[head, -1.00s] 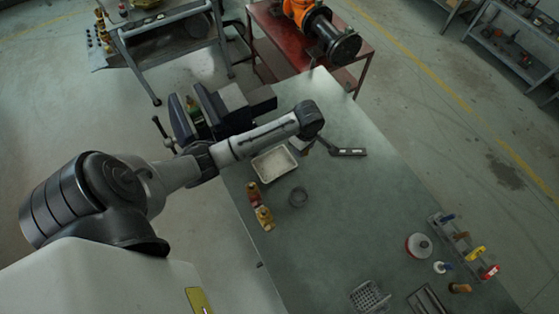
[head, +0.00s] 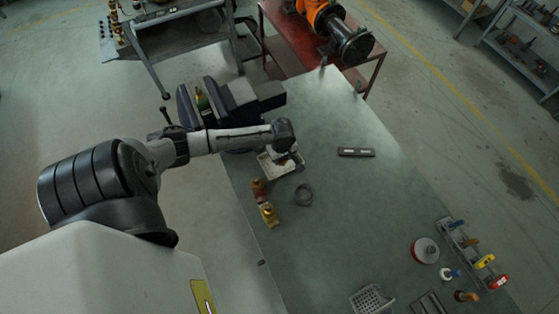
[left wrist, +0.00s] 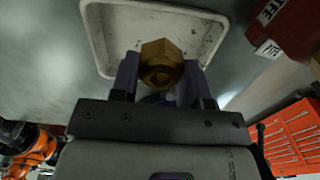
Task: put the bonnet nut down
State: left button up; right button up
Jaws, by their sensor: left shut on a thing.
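The bonnet nut (left wrist: 160,62) is a brass hexagonal nut with a round bore. In the left wrist view it sits between the two fingers of my left gripper (left wrist: 158,80), which is shut on it. A shallow white tray (left wrist: 98,38) lies beyond the nut in that view. In the head view my left gripper (head: 284,158) points down over the tray (head: 271,168) and hides part of it. The nut cannot be made out there. I cannot tell whether the nut touches the tray floor. My right gripper is not in view.
A dark vise (head: 238,100) stands just behind the tray. A dark bar (head: 356,152) lies to the right. The bench (head: 365,210) is clear between there and the tool rack (head: 462,244).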

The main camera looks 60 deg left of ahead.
pick_arm(q)
jog(key=shift+s+a+f, duration=0.2)
jog(key=shift+a+f, duration=0.1)
jog(key=shift+a, duration=0.2)
jog(key=shift+f+b, duration=0.35)
jog(key=shift+f, duration=1.65)
jog(key=shift+f, duration=0.15)
jog(key=o, duration=1)
